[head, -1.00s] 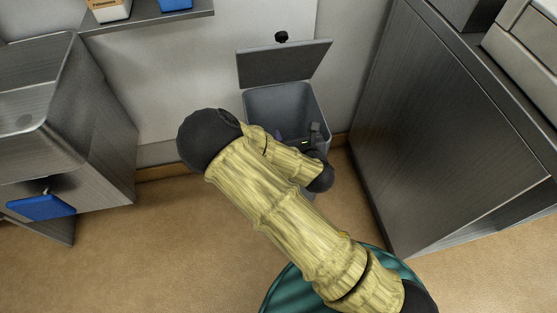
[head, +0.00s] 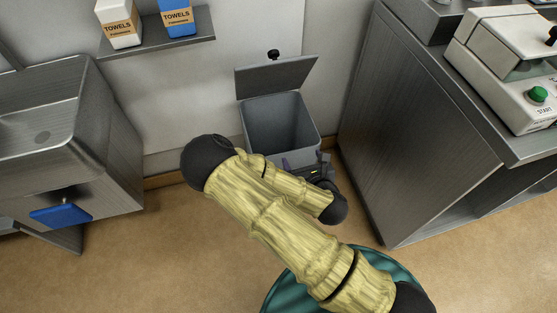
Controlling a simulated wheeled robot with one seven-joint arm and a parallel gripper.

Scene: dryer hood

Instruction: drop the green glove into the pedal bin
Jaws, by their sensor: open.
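The grey pedal bin (head: 272,125) stands against the back wall with its lid (head: 277,77) raised. Its inside looks grey, and the visible part shows no glove. My gripper (head: 318,165) is at the bin's front right edge, open, and partly hidden by my own arm. I do not see the green glove in this view. My arm hides the lower front of the bin.
A steel sink unit (head: 75,130) with a blue item (head: 62,214) on its front stands at the left. A steel counter (head: 420,130) with a white machine (head: 510,65) stands close at the right. A wall shelf (head: 160,43) holds towel boxes. Brown floor is free at the lower left.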

